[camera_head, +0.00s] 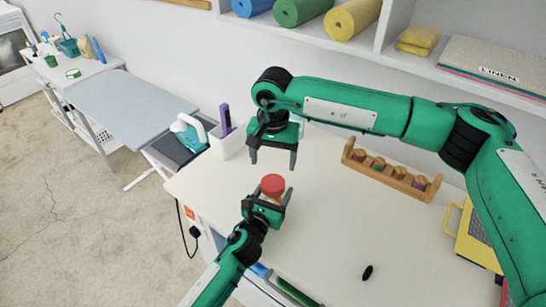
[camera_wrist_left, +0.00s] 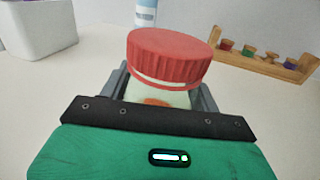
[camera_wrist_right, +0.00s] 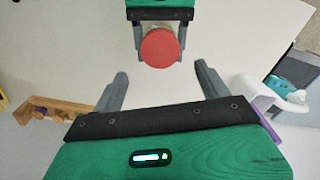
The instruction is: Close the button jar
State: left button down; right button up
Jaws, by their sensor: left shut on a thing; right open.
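The button jar (camera_wrist_left: 160,98) stands on the table with its red lid (camera_wrist_left: 174,56) on top; the lid looks slightly tilted, with a pale strip under its edge. The lid also shows in the head view (camera_head: 273,184) and the right wrist view (camera_wrist_right: 160,48). My left gripper (camera_head: 267,199) is shut around the jar's body below the lid. My right gripper (camera_head: 273,160) is open and empty above and behind the jar, fingers pointing down, apart from the lid. The left fingers hide much of the jar body.
A white bin (camera_head: 227,141) holding a purple item stands at the table's back left. A wooden rack (camera_head: 390,173) with several small spools is at the back right. A black oval object (camera_head: 367,272) lies near the front. The tabletop (camera_head: 330,215) right of the jar is clear.

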aim_at(273, 183)
notch_tip(273, 183, down, 8)
jog(key=shift+f, duration=0.1)
dwell(0.6)
jog(key=c, duration=1)
jog(key=shift+c, duration=0.2)
